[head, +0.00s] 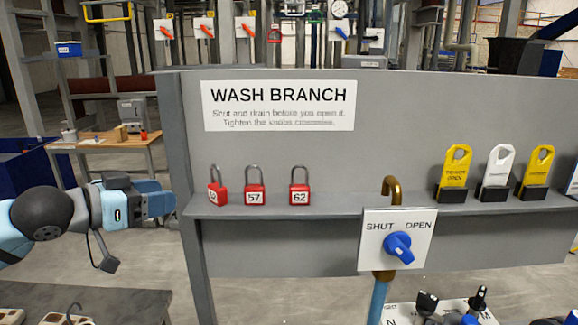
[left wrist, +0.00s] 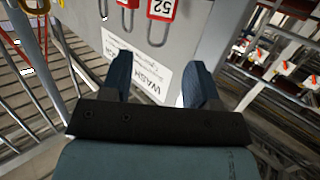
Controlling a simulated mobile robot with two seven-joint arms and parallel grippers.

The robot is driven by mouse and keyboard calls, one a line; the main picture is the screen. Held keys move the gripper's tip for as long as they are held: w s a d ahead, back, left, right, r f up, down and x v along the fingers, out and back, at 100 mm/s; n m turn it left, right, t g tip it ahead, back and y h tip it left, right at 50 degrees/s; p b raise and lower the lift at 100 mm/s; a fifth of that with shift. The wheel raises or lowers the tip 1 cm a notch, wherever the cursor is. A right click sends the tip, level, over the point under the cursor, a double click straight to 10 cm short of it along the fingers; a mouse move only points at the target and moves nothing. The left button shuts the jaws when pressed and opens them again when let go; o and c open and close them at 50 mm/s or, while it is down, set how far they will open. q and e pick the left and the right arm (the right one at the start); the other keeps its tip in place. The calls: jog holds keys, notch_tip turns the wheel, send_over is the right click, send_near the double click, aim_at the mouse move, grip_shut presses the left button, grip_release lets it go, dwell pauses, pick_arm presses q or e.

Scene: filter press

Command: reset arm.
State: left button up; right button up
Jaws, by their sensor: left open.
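My left gripper (head: 166,204) is in the head view, at the left, just left of the grey panel's left post. In the left wrist view its two blue fingers (left wrist: 160,82) stand apart with nothing between them. Three red padlocks hang or stand along the shelf: one at the left end (head: 217,190), number 57 (head: 254,190) and number 62 (head: 299,190). The gripper is apart from them. Padlocks also show at the top of the left wrist view (left wrist: 162,9). My right gripper is not in view.
The grey panel (head: 480,105) bears a WASH BRANCH sign (head: 279,106) and a shelf (head: 330,210). A blue knob (head: 398,248) sits on a SHUT/OPEN plate. Yellow (head: 455,168) and white (head: 497,168) tags stand at right. A wooden bench (head: 90,142) is behind my left arm.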

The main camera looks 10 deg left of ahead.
pick_arm(q)
jog(key=s+d+f+n+g+y, duration=0.1)
jog(key=s+f+y, duration=0.1)
jog(key=f, duration=0.6)
jog(key=s+d+f+g+y, duration=0.1)
jog(key=s+d+f, duration=0.15)
jog(key=f, duration=0.55)
jog(key=s+d+f+n+g+y, duration=0.1)
jog(key=s+f+y, duration=0.15)
jog(key=f, duration=0.55)
jog(key=s+d+f+n+g+y, duration=0.1)
jog(key=s+d+f+g, duration=0.1)
jog(key=s+f+g, duration=0.5)
jog(key=s+d+f+n+y, duration=0.1)
jog(key=s+d+f+y, duration=0.1)
jog(key=s+f, duration=0.6)
jog(key=w+d+f+t+h, duration=0.1)
jog(key=d+f+t, duration=0.1)
jog(key=w+d+f+t+h+p, duration=0.1)
jog(key=d+f+t, duration=0.1)
jog(key=f, duration=0.1)
jog(key=w+d+f+t+h+p, duration=0.1)
jog(key=f+t, duration=0.1)
jog(key=f, duration=0.1)
jog(key=shift+w+d+m, duration=0.25)
jog(key=shift+d+m, duration=0.15)
jog(key=shift+d+f+t+h+p, duration=0.3)
jog(key=shift+f+t, duration=0.15)
jog(key=shift+t, duration=0.25)
jog(key=shift+c, duration=0.5)
